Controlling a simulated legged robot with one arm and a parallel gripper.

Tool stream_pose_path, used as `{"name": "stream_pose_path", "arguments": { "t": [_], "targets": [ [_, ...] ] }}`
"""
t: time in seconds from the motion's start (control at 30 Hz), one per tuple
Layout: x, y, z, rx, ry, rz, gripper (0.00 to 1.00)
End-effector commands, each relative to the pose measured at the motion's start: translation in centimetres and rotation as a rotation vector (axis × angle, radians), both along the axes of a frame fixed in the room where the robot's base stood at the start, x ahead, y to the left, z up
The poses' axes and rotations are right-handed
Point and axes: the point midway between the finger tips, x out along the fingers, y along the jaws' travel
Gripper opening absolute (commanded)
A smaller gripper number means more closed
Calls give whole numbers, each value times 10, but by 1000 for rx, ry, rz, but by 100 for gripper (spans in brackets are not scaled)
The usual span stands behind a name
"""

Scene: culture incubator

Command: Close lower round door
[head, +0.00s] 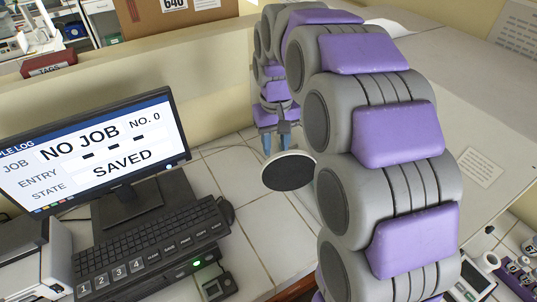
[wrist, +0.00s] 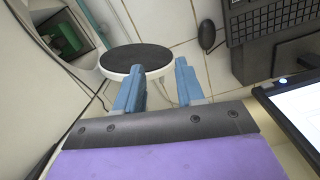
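The lower round door is a dark disc with a white rim. In the head view the door (head: 288,172) stands out from the white incubator (head: 445,75), beyond my arm. In the wrist view the door (wrist: 138,58) is just past my fingertips, swung open. My gripper (head: 276,143) has two blue fingers; in the wrist view the gripper (wrist: 158,80) shows them apart with nothing between them. The left finger overlaps the door's near rim; I cannot tell whether they touch. An opening with a green object (wrist: 62,36) inside shows at upper left. My arm hides part of the incubator front.
A monitor (head: 95,150) reading "NO JOB" and "SAVED" stands on the left of the tiled bench. A keyboard (head: 150,245) and a dark mouse (wrist: 207,36) lie beside the door. Bare tiles (head: 235,165) lie between the monitor and the door. A cardboard box (head: 180,18) is behind.

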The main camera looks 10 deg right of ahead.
Motion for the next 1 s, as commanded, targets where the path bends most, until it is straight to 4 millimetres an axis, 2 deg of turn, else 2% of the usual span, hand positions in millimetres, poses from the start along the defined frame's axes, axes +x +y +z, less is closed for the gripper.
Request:
{"name": "stream_pose_path", "arguments": {
  "t": [0.03, 0.13, 0.2, 0.33, 0.53, 0.67, 1.0],
  "targets": [
    [20, 0, 2, 0, -4, 3, 38],
    [53, -3, 2, 0, -18, 7, 38],
    [71, -5, 0, 0, -25, 10, 38],
    [94, -8, -2, -1, -37, 13, 38],
    [106, -9, -6, -2, -44, 14, 38],
    [106, -6, -20, -4, -41, 15, 38],
    [106, -6, -86, -4, -40, 15, 38]
  ]
}}
